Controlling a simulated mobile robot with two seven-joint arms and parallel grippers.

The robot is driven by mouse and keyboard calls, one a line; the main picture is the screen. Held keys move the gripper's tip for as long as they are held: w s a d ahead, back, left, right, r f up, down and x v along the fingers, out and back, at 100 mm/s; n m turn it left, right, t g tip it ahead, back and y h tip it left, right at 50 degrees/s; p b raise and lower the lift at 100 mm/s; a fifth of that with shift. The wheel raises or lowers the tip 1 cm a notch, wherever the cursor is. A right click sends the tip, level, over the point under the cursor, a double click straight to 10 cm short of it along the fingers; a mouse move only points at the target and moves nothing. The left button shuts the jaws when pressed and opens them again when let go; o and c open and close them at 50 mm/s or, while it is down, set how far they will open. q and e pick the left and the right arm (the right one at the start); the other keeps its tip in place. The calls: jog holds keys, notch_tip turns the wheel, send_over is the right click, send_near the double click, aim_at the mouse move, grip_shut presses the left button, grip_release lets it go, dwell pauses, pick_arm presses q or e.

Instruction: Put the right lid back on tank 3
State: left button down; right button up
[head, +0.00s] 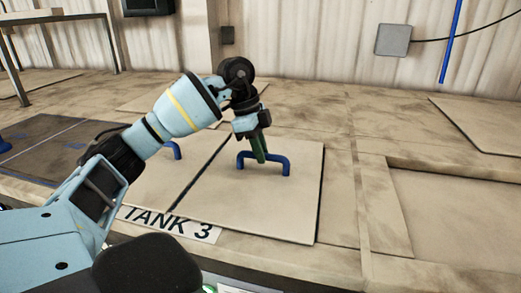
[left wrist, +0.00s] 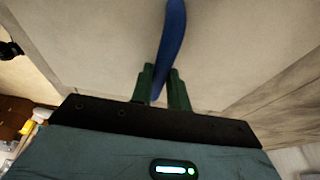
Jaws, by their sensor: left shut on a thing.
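The right lid (head: 255,205) is a square beige plate with a blue bar handle (head: 283,165). It lies level at the right half of tank 3, beside the left lid (head: 165,185), with a dark gap between them. I cannot tell whether it is fully seated. My left gripper (head: 260,157) is shut on the blue handle from above. In the left wrist view, the green fingers of the left gripper (left wrist: 162,90) close around the handle (left wrist: 174,35), over the lid (left wrist: 100,40). The left lid's blue handle is partly hidden by my arm. My right gripper is not in view.
The TANK 3 label (head: 170,223) is at the front edge. A dark tank cover area (head: 40,150) with a blue handle lies to the left. On the right is a recessed panel (head: 455,210). A grey wall box (head: 393,40) and a blue pole (head: 451,40) are at the back.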

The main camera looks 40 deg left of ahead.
pick_arm(q)
jog(key=c, duration=1.4)
grip_release()
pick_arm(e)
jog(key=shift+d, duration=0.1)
pick_arm(q)
jog(key=shift+o, duration=0.2)
jog(key=shift+r, duration=0.35)
jog(key=p+v, duration=0.1)
jog(key=v, duration=1)
jog(key=shift+r, duration=0.2)
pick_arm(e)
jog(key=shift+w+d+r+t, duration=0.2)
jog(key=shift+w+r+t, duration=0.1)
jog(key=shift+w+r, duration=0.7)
pick_arm(q)
jog(key=shift+s+a, duration=0.1)
jog(key=shift+a, duration=0.05)
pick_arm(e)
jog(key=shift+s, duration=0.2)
pick_arm(q)
jog(key=shift+f, duration=0.1)
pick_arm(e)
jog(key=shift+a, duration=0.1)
